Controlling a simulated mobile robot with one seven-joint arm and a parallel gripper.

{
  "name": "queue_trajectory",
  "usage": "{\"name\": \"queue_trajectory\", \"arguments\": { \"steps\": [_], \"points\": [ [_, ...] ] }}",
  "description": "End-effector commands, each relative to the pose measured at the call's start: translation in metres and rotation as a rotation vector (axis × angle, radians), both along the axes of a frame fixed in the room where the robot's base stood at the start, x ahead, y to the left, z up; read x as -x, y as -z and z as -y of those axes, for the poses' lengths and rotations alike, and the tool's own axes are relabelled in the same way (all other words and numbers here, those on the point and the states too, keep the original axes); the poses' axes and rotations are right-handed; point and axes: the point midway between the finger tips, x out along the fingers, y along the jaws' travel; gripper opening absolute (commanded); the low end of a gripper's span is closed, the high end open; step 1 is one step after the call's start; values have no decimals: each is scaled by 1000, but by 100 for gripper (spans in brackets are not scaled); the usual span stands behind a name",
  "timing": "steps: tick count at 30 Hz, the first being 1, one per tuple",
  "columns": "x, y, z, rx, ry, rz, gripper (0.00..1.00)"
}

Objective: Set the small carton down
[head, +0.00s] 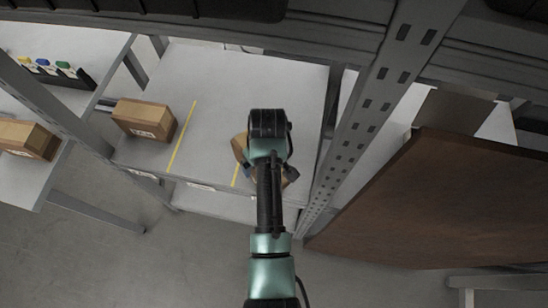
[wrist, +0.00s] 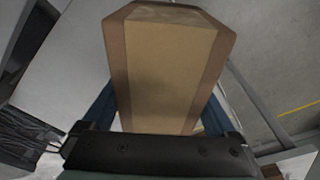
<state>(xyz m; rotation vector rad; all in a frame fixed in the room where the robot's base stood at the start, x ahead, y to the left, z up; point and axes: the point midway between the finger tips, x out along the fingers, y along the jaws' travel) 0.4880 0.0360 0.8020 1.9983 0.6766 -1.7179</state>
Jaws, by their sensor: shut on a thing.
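The small carton (wrist: 168,68) is brown cardboard with darker bands along its sides. In the wrist view it fills the upper middle, between the two blue-grey fingers of my gripper (wrist: 160,110), which is shut on it. My gripper is mostly hidden there behind my wrist. I cannot tell whether the carton touches the shelf.
Another brown carton (head: 145,118) stands on the same shelf at the left, beside a yellow line (head: 182,135). A grey upright post (head: 360,125) borders the shelf on the right. A brown board (head: 440,205) lies beyond it. The shelf's upper middle is clear.

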Motion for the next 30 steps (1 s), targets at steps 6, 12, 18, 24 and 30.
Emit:
{"name": "queue_trajectory", "arguments": {
  "steps": [6,12,18,24,30],
  "points": [
    [-54,-28,16,3,-411,7,0],
    [-70,-54,32,3,-648,2,0],
    [-72,-47,37,-2,-723,-4,0],
    [-72,-12,36,-1,-725,-2,0],
    [-73,3,36,0,-723,0,0]
  ]
}}
